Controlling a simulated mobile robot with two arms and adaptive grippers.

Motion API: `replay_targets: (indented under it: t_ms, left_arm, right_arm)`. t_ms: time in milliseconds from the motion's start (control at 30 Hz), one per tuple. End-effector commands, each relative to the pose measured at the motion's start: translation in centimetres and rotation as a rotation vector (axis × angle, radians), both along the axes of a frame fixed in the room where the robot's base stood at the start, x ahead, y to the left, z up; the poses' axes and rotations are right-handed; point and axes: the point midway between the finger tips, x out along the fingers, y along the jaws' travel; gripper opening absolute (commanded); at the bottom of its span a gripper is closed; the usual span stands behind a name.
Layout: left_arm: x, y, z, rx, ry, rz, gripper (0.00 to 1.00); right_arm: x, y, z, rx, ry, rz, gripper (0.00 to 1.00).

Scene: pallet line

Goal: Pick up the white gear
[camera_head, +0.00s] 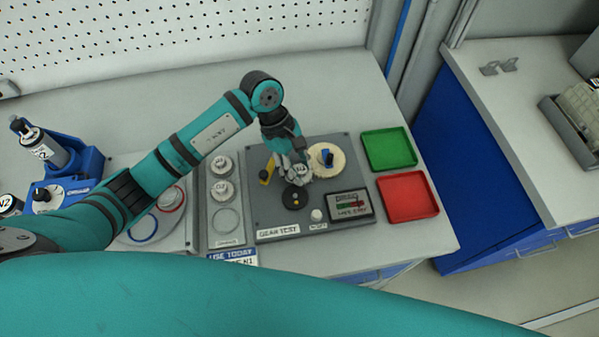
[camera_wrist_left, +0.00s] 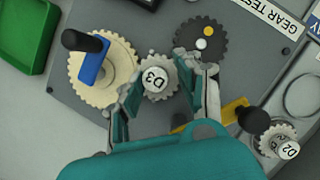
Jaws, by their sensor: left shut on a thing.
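The white gear (camera_wrist_left: 155,82) has a hub marked D3 and sits between my left gripper's fingers in the left wrist view. My left gripper (camera_wrist_left: 168,80) is shut on it. In the head view my left gripper (camera_head: 292,172) points down over the grey gear test board (camera_head: 270,216) and mostly hides the gear. The white gear is close beside the large cream gear (camera_wrist_left: 100,92) with its blue and black handle. I cannot tell if it is clear of the board. My right gripper is not in view.
A black gear (camera_head: 295,198) and a yellow lever (camera_head: 265,175) are close by. White gears stand in a holder (camera_head: 228,240) to the left. A green tray (camera_head: 389,149) and a red tray (camera_head: 407,197) lie to the right. A display (camera_head: 350,205) sits on the board.

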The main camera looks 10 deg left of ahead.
Motion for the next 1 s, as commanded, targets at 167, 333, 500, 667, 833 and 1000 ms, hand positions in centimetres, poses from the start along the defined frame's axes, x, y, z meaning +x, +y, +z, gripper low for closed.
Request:
replay_targets:
  t_ms: [167, 333, 500, 667, 833, 1000]
  left_arm:
    - [0.0, 0.0, 0.0, 0.002, 0.001, -0.001, 0.05]
    - [0.0, 0.0, 0.0, 0.002, 0.002, 0.0, 0.05]
    - [0.0, 0.1, 0.8, 0.002, 0.0, 0.0, 0.0]
    - [0.0, 0.1, 2.7, 0.003, -0.001, -0.001, 0.0]
    - [-1.9, 0.6, 3.7, 0.005, 0.003, -0.002, 0.0]
    - [-6.2, 1.7, 4.1, 0.005, 0.004, -0.003, 0.0]
  right_arm:
    - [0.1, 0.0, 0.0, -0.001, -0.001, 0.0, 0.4]
    - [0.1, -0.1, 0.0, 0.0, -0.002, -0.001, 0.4]
    - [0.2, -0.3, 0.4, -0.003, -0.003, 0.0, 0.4]
    - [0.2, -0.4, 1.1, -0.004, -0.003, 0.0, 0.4]
    - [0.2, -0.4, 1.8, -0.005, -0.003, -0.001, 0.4]
    - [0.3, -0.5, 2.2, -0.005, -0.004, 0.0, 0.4]
